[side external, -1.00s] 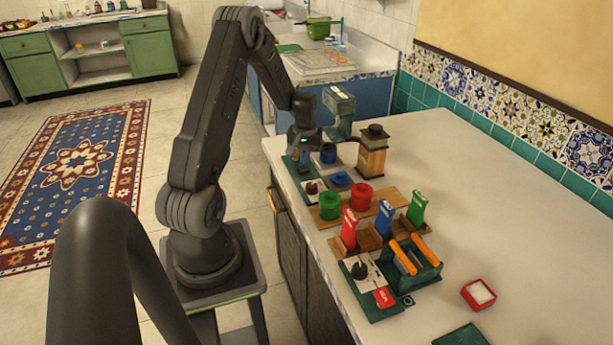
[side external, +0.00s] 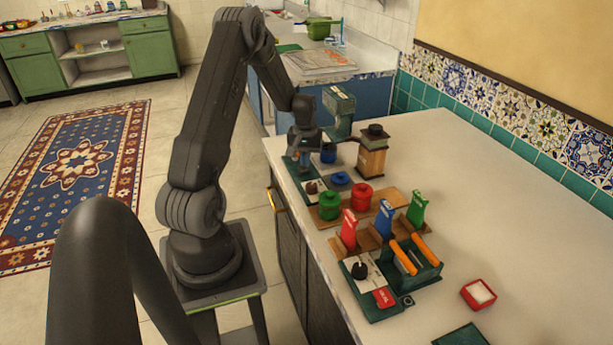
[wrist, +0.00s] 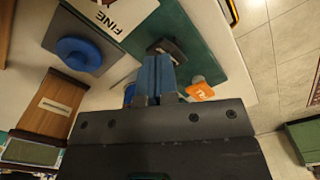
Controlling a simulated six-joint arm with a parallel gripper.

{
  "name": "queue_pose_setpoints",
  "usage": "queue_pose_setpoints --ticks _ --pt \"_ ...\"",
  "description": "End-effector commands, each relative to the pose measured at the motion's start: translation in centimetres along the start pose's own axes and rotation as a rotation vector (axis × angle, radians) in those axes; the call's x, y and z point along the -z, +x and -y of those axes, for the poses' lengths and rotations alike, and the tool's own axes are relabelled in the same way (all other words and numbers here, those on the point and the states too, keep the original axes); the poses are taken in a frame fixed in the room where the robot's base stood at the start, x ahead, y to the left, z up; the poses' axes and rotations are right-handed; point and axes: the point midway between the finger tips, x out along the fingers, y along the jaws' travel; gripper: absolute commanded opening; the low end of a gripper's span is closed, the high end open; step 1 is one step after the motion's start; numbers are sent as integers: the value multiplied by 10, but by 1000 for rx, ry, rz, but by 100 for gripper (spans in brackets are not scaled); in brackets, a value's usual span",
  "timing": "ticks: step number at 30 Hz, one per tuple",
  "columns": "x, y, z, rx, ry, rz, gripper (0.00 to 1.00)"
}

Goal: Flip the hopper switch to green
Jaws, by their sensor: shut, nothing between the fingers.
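My gripper (side external: 302,160) points down at the far end of the counter, over a green base plate (side external: 292,166). In the wrist view its blue fingers (wrist: 158,76) are shut together and empty. A dark block, perhaps the switch (wrist: 166,48), is on the green plate just beyond the fingertips; contact cannot be told. An orange patch with a white mark (wrist: 200,92) lies to the right of the fingers. Which way the switch is set cannot be made out. The fingers hide part of the plate.
A green machine (side external: 340,108) and a wooden grinder (side external: 372,155) stand right of my gripper. A blue round piece (wrist: 78,50) and a card reading FINE (wrist: 112,14) are near the fingers. Red, blue and green holders stand nearer the camera. The right counter is mostly clear.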

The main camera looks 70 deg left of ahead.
Motion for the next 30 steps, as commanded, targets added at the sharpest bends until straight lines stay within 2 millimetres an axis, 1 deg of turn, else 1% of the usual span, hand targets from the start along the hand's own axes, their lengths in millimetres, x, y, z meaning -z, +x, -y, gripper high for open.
queue_pose_setpoints --ticks 30 --pt "0 15 0 0 0 0 0"
